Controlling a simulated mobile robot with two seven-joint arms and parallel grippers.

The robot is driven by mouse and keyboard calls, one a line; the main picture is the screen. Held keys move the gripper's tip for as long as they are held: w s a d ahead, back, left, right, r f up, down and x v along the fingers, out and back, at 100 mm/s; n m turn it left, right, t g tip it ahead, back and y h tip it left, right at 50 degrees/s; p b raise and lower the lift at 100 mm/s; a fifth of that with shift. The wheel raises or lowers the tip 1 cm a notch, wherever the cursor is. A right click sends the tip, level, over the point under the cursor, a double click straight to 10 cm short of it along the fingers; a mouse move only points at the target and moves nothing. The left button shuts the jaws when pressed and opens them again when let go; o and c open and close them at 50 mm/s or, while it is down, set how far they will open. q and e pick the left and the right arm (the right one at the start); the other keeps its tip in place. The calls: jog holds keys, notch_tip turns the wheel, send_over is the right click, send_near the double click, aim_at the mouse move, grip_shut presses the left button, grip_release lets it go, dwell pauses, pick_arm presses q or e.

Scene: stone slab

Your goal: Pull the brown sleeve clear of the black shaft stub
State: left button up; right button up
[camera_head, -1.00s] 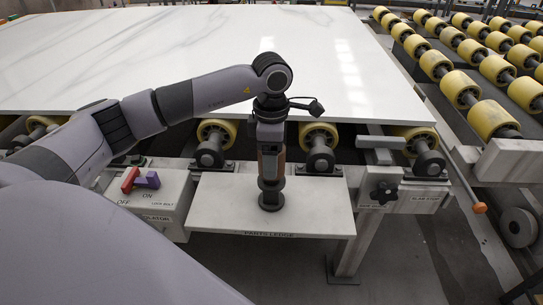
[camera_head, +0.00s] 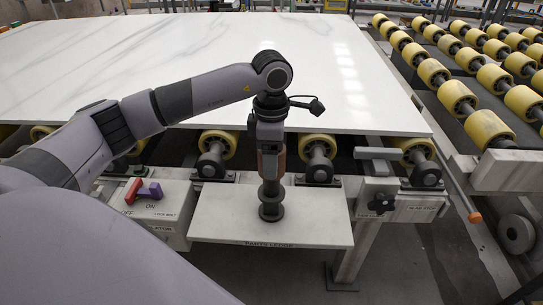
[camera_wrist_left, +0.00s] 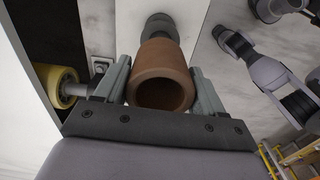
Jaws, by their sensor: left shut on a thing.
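My left gripper (camera_head: 270,178) points down over the pale ledge and is shut on the brown sleeve (camera_head: 281,160). In the left wrist view the sleeve (camera_wrist_left: 160,72) sits between the two grey fingers (camera_wrist_left: 163,88), its dark open end facing the camera. The black shaft stub (camera_head: 270,203) stands upright on the ledge directly below the gripper, its flanged lower part in view. It also shows beyond the sleeve's far end in the left wrist view (camera_wrist_left: 158,25). I cannot tell whether any of the stub is inside the sleeve. My right gripper is not made out.
The parts ledge (camera_head: 225,213) is otherwise bare. Behind it are yellow rollers (camera_head: 318,146) and a large white slab (camera_head: 330,80). A box with a red and purple switch (camera_head: 140,191) is at left, and a black knob (camera_head: 381,203) at right.

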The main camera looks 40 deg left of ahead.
pick_arm(q)
jog(key=shift+r, duration=0.35)
pick_arm(e)
jog(key=shift+r, duration=0.3)
pick_arm(q)
notch_tip(320, 180, up, 6)
jog(key=p, duration=0.4)
pick_arm(e)
notch_tip(320, 180, up, 4)
pick_arm(q)
jog(key=shift+f, duration=0.1)
jog(key=m, duration=0.2)
jog(key=d+m, duration=0.1)
jog(key=m, duration=0.1)
jog(key=s+d+m, duration=0.1)
jog(key=m, duration=0.1)
jog(key=shift+s+d+f+p, duration=0.1)
jog(key=shift+d+f+p, duration=0.1)
jog(key=shift+p, duration=0.1)
jog(key=s+d+f+m, duration=0.1)
jog(key=s+d+m, duration=0.3)
jog(key=m, duration=1.4)
jog(key=shift+s+d+f+p, duration=0.2)
jog(key=shift+s+d+p, duration=0.15)
jog(key=shift+d, duration=0.65)
pick_arm(e)
jog(key=shift+s+d+f, duration=0.35)
jog(key=shift+d+f, duration=0.15)
jog(key=shift+f, duration=0.15)
